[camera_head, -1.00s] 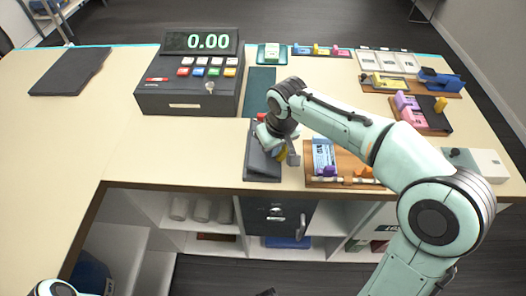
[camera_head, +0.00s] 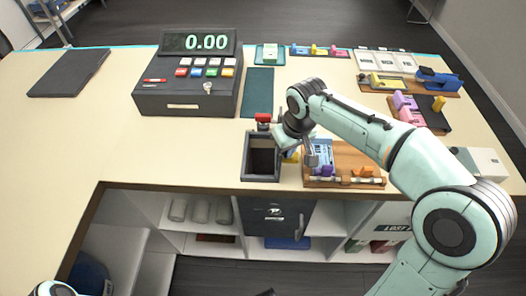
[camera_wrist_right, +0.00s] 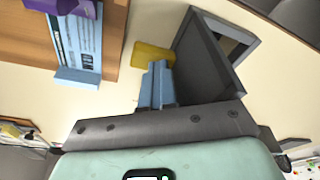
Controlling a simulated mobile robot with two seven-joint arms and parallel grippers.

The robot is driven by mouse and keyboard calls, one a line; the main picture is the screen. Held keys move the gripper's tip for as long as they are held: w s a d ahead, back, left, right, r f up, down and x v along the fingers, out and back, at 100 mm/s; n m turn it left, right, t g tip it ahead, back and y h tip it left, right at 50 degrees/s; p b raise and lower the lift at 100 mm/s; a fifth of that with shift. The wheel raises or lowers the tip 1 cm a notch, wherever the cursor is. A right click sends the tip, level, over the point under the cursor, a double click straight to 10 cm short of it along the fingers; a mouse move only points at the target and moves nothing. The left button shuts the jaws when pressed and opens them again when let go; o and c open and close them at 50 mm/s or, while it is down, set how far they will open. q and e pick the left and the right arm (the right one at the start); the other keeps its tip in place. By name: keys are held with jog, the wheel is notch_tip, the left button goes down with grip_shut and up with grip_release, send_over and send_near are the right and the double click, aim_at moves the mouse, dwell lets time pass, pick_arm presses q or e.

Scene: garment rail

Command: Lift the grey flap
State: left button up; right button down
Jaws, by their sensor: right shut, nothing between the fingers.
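A dark grey box frame (camera_head: 246,168) is set at the counter's front edge, and its opening shows uncovered in the head view. In the right wrist view a grey panel (camera_wrist_right: 203,62) stands along the frame's near side; I cannot tell whether it is the flap or the frame's wall. My right gripper (camera_head: 290,151) is just right of the opening, clear of it, partly hidden by its own wrist. In the right wrist view its blue fingers (camera_wrist_right: 158,72) are together and empty, beside the panel. My left gripper is out of view.
A wooden tray (camera_head: 345,158) with a blue-and-white card lies right of the gripper. A small yellow piece (camera_wrist_right: 152,54) is by the fingertips. A red piece (camera_head: 263,118) sits behind the frame. The cash register (camera_head: 190,95) is behind left.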

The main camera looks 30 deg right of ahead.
jog(key=shift+w+d+r+p, duration=0.1)
jog(key=shift+w+r+p, duration=0.05)
jog(key=shift+r+p, duration=0.7)
notch_tip(320, 180, up, 3)
jog(key=shift+f+p, duration=0.1)
jog(key=shift+p, duration=0.85)
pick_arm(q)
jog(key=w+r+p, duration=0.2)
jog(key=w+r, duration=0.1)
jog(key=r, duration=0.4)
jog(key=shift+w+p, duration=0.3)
pick_arm(e)
jog(key=r, duration=0.4)
jog(key=shift+s+d, duration=0.2)
jog(key=shift+d, duration=0.05)
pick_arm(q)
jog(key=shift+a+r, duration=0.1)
